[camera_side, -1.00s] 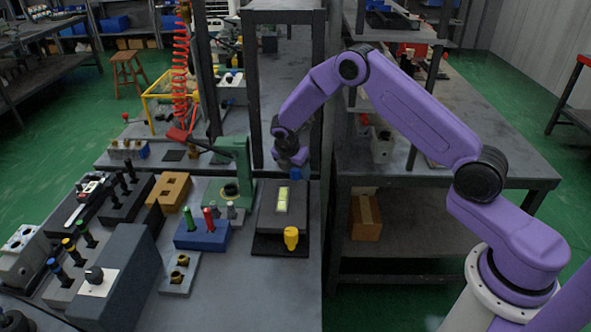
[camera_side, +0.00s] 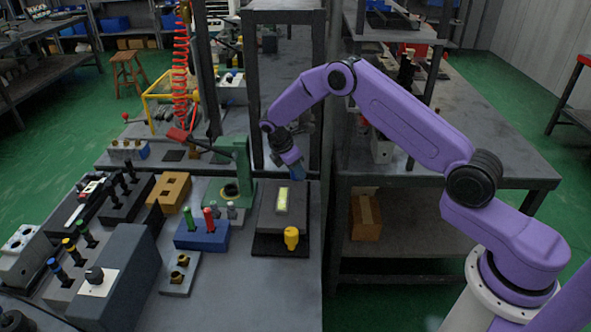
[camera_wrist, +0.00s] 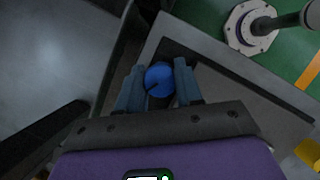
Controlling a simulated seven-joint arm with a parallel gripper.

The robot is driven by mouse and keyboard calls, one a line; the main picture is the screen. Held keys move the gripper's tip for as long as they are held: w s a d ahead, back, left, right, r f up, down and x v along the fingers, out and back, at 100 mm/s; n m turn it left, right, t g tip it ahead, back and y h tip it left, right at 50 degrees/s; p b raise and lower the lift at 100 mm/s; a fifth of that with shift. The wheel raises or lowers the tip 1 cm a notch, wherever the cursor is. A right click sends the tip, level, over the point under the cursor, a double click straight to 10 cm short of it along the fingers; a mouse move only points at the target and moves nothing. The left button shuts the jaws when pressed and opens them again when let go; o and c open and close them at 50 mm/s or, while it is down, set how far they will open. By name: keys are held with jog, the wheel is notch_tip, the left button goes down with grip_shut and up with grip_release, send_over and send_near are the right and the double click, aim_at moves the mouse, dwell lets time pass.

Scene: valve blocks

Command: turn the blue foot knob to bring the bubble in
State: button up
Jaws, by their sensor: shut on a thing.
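The blue foot knob (camera_wrist: 159,79) shows in the wrist view between the two fingers of my gripper (camera_wrist: 158,84), which is shut on it. A dark line marks the knob's top. In the side view my gripper (camera_side: 297,172) is at the back right corner of the grey block (camera_side: 268,208), and the knob is mostly hidden or merged with the blue fingertips there. The level vial (camera_side: 282,200) is a yellow-green strip on the block's top; its bubble is too small to place. A yellow knob (camera_side: 291,238) stands at the block's front right.
A green press (camera_side: 236,172) stands just left of the block. A blue block with green and red pins (camera_side: 202,234) is at front left. The bench's right edge lies close to the block. Bare bench (camera_side: 260,290) is free in front.

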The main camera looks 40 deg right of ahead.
jog(key=o, duration=1)
jog(key=shift+o, duration=0.2)
jog(key=shift+s, duration=0.1)
jog(key=shift+a, duration=0.1)
jog(key=v, duration=0.8)
jog(key=shift+d+r, duration=0.15)
jog(key=shift+d, duration=0.05)
